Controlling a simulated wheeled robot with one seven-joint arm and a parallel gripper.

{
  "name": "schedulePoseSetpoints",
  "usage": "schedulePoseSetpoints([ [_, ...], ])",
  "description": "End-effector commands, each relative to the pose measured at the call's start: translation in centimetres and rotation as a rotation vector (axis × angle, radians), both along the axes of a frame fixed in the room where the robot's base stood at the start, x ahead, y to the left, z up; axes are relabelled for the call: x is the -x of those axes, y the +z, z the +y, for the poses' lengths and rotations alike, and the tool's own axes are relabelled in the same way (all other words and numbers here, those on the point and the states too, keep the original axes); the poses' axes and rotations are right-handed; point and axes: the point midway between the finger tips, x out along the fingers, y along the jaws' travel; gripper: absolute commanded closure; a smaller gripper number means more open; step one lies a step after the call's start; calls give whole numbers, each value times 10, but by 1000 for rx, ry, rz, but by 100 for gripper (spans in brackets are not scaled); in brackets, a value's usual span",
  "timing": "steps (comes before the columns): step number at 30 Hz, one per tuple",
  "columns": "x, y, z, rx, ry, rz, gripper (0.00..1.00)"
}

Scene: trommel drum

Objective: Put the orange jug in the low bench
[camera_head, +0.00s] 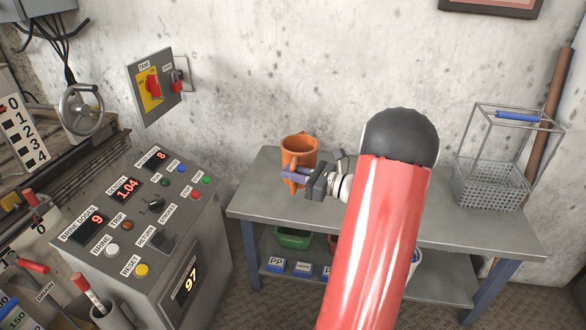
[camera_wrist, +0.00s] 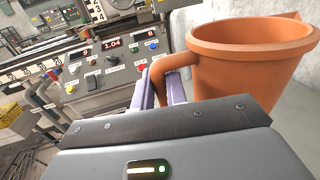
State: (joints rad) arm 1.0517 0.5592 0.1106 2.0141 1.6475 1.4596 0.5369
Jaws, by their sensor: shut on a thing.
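The orange jug (camera_head: 301,148) is upright at the back left part of the low bench (camera_head: 430,222), a grey-topped table with blue legs. In the wrist view the jug (camera_wrist: 245,65) fills the right side, its open mouth facing up and its handle towards my gripper. My gripper (camera_head: 292,175) is shut on the jug's handle; in the wrist view the fingers (camera_wrist: 163,92) are on both sides of the handle. I cannot tell whether the jug's base touches the bench top, as the gripper partly hides it.
A wire basket (camera_head: 490,187) with a blue handle stands at the bench's right end. A green bin (camera_head: 293,238) and labelled blocks are on the lower shelf. A control console (camera_head: 140,225) stands to the left, near the bench. The bench's middle top looks clear, partly hidden by my arm.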

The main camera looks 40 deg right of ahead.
Motion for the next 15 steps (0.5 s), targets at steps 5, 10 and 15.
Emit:
schedulePoseSetpoints([
  [5, 0, -26, 0, 0, 0, 0, 100],
  [10, 0, -44, 0, 0, 0, 0, 100],
  [15, 0, -55, 0, 1, 0, 0, 100],
])
